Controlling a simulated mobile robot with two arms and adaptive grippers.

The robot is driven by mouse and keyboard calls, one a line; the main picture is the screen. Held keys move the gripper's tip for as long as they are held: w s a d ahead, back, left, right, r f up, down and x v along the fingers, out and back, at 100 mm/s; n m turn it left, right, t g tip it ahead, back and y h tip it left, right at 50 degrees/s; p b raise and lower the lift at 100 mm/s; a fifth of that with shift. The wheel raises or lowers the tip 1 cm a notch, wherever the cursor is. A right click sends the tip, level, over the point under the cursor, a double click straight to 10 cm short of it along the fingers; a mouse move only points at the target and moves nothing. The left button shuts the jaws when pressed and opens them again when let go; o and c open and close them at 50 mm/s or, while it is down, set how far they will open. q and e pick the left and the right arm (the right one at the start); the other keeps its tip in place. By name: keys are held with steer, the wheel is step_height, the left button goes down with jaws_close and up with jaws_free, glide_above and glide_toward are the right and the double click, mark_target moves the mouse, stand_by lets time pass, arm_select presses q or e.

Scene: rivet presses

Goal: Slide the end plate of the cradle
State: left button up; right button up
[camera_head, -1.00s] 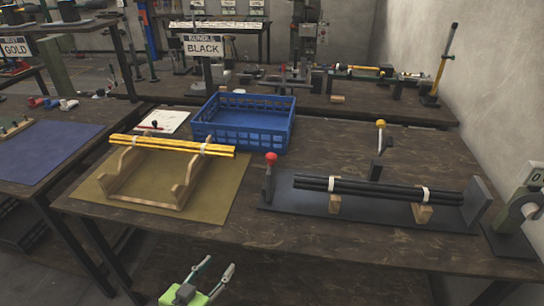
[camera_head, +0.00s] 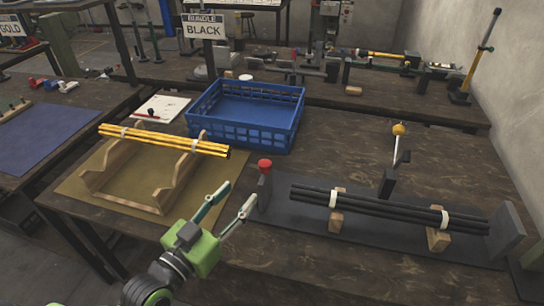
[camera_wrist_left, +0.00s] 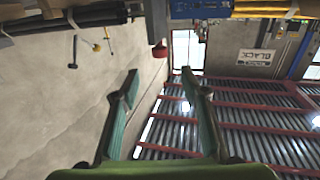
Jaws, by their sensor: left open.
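The cradle's dark base (camera_head: 300,228) lies on the front right of the table. A bundle of black rods (camera_head: 390,209) with white ties rests on its wooden blocks (camera_head: 437,240). A small upright end piece with a red knob (camera_head: 265,164) stands at the base's left end; a larger dark end plate (camera_head: 507,230) stands at the right end. The red knob also shows in the left wrist view (camera_wrist_left: 159,51), ahead between the fingers. My left gripper (camera_head: 238,197) is open and empty, just left of the red-knobbed piece, apart from it. My right gripper is out of view.
Yellow rods (camera_head: 165,140) lie on a wooden rack (camera_head: 130,188) at left. A blue crate (camera_head: 245,133) stands behind. A lever with a yellow knob (camera_head: 398,129) rises behind the black rods. The table is bare between crate and lever.

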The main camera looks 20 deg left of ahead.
mark_target(261, 169)
arm_select(q)
steer(key=p+x, duration=0.1)
steer(key=x, duration=1.1)
steer(key=shift+p, duration=0.35)
steer(key=shift+w+d, duration=0.1)
steer(key=shift+w, duration=0.3)
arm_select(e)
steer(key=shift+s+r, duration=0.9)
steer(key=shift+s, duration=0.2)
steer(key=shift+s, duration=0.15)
arm_select(q)
jaws_close()
